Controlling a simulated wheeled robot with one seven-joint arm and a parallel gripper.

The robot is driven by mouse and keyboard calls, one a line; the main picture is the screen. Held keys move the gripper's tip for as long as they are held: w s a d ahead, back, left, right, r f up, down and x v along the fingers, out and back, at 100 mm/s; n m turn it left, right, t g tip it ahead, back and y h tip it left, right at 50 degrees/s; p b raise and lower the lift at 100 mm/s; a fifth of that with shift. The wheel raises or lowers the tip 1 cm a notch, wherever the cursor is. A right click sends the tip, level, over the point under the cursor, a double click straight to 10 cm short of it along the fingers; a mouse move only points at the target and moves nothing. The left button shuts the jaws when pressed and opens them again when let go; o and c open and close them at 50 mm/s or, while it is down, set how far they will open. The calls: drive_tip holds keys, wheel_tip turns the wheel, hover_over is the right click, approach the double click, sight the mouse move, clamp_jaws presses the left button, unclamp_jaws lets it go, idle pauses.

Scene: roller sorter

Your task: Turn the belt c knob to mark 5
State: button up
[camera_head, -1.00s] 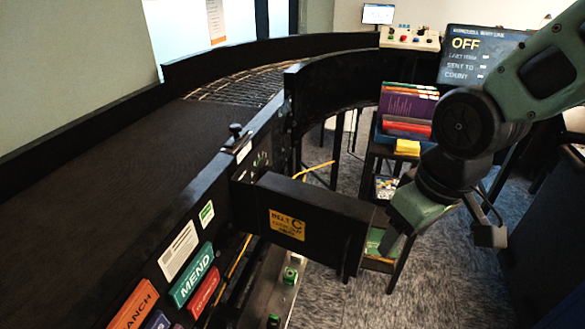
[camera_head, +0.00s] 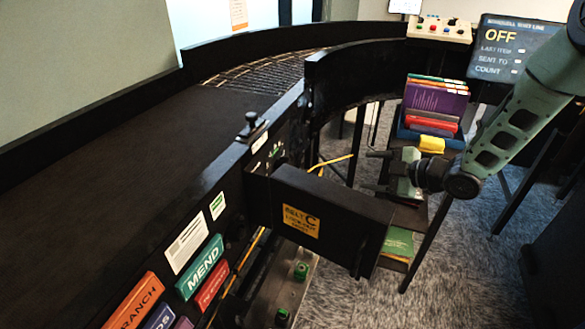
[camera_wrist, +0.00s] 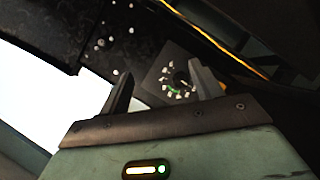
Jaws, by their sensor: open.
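The belt c dial plate (camera_wrist: 158,78) is a dark square with a ring of white and green marks around a dark knob (camera_wrist: 181,81). In the wrist view it lies beyond my open fingers (camera_wrist: 160,82), closer to the right one, with a gap between. The mark numbers and the knob's pointer are too small to read. In the head view the dial's marks (camera_head: 275,149) show on the conveyor side, partly hidden by the yellow-labelled Belt C panel (camera_head: 318,212). My gripper (camera_head: 367,171) points left, empty, right of that panel.
The Belt C panel juts out from the conveyor side wall (camera_head: 232,185). A black stop knob (camera_head: 251,120) stands on the rail. A shelf with books (camera_head: 434,97) and a yellow block (camera_head: 431,145) is behind my gripper. The screen (camera_head: 503,45) reads OFF.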

drive_tip(key=s+a+f+n+g+y, duration=0.1)
drive_tip(key=s+a+n+g+y, duration=0.1)
drive_tip(key=s+a+n+y, duration=0.25)
drive_tip(key=w+a+y+p, duration=0.1)
drive_tip(key=w+a+p, duration=0.2)
drive_tip(key=a, duration=0.5)
drive_tip(key=w+a+y+p, duration=0.1)
drive_tip(key=w+a+p, duration=0.2)
drive_tip(key=a, duration=0.5)
drive_tip(key=shift+w+f+n, duration=0.2)
drive_tip(key=shift+w+n, duration=0.25)
drive_tip(key=shift+w, duration=0.05)
drive_tip(key=c, duration=1)
